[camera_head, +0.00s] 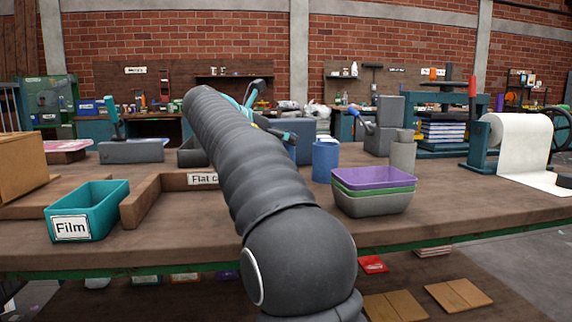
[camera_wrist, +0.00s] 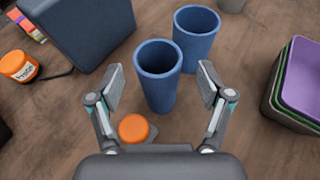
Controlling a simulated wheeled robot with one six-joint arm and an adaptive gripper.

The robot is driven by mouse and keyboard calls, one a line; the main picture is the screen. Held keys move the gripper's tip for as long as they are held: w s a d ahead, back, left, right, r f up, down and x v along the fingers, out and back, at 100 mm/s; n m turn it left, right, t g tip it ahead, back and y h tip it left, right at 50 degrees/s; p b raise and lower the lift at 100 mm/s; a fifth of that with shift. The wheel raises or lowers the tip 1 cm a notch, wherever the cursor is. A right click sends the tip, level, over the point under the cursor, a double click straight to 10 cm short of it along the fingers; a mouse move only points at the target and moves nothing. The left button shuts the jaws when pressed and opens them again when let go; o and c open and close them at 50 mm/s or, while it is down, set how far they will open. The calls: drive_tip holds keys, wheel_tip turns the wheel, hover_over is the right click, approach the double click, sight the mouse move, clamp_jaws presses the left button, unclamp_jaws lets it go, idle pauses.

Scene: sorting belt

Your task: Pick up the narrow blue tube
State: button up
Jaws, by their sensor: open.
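Two open-topped blue tubes stand upright in the wrist view. The narrow blue tube (camera_wrist: 159,88) is nearer, between and slightly beyond my fingers. The wider blue tube (camera_wrist: 197,45) stands behind it to the right; a blue cylinder (camera_head: 326,162), likely this one, shows right of my arm in the head view. My gripper (camera_wrist: 161,86) is open, with one finger on each side of the narrow tube, and visible gaps on both sides. In the head view my arm hides most of the gripper and the spot in front of it.
A dark box (camera_wrist: 80,30) stands left of the tubes. An orange-lidded jar (camera_wrist: 18,68) is farther left, and an orange round top (camera_wrist: 133,128) is close below the narrow tube. Stacked bins (camera_head: 372,202) stand right. A teal Film bin (camera_head: 105,215) is at the left front.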

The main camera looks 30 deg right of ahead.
drive_tip(key=shift+x, duration=1.55)
drive_tip(key=shift+a, duration=0.1)
drive_tip(key=c, duration=1)
